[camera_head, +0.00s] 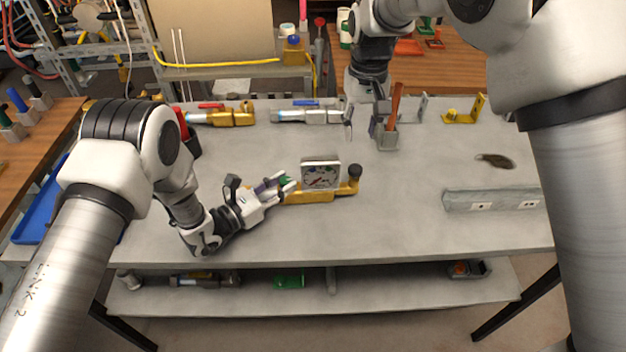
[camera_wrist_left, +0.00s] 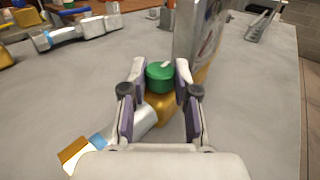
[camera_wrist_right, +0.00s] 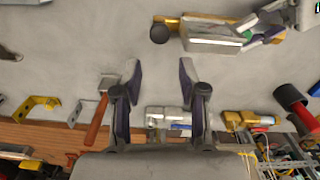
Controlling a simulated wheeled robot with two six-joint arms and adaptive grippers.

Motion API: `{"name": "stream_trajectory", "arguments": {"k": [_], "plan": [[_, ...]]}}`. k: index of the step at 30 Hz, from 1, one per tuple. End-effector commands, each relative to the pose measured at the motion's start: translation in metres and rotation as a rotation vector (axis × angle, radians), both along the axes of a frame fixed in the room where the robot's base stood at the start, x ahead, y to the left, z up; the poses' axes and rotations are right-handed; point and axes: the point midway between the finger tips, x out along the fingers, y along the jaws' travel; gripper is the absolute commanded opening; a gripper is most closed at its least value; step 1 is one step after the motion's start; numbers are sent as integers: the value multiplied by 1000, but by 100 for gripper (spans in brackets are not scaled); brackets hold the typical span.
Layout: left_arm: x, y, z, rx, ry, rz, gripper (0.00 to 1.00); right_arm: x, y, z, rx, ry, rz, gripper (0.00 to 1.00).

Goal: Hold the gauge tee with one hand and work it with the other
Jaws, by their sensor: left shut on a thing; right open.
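The gauge tee has a yellow body (camera_head: 320,195), a square white-framed gauge (camera_head: 320,175) standing up, and a dark round knob (camera_head: 354,172) at its right end. My left gripper (camera_head: 284,184) is shut on the tee's left end, by the green cap (camera_wrist_left: 159,75). In the left wrist view the yellow body (camera_wrist_left: 158,105) sits between its fingers, and a silver pipe with a blue band runs to the lower left. My right gripper (camera_head: 363,122) is open and empty, behind the tee and apart from it. In the right wrist view, the tee's knob (camera_wrist_right: 160,34) is above the open fingers (camera_wrist_right: 160,72).
A yellow valve (camera_head: 230,117) and a blue-handled silver valve (camera_head: 310,114) lie along the back. A grey outlet strip (camera_head: 490,200) lies at right. The table's front middle is clear.

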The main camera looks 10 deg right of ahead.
Motion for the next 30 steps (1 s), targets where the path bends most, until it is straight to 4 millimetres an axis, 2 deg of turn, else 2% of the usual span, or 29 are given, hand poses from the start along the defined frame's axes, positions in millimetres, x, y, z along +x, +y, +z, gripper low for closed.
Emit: {"name": "stream_trajectory", "arguments": {"k": [18,20,21,22,26,30], "plan": [[0,0,0,0,0,0,0,0,0,0,0,0,0,42],[0,0,0,0,0,0,0,0,0,0,0,0,4,20],[0,0,0,0,0,0,0,0,0,0,0,0,17,6],[0,0,0,0,0,0,0,0,0,0,0,0,34,0],[0,0,0,0,0,0,0,-2,0,0,0,10,223,0],[0,0,0,0,0,0,0,-4,0,4,7,29,610,0]]}}
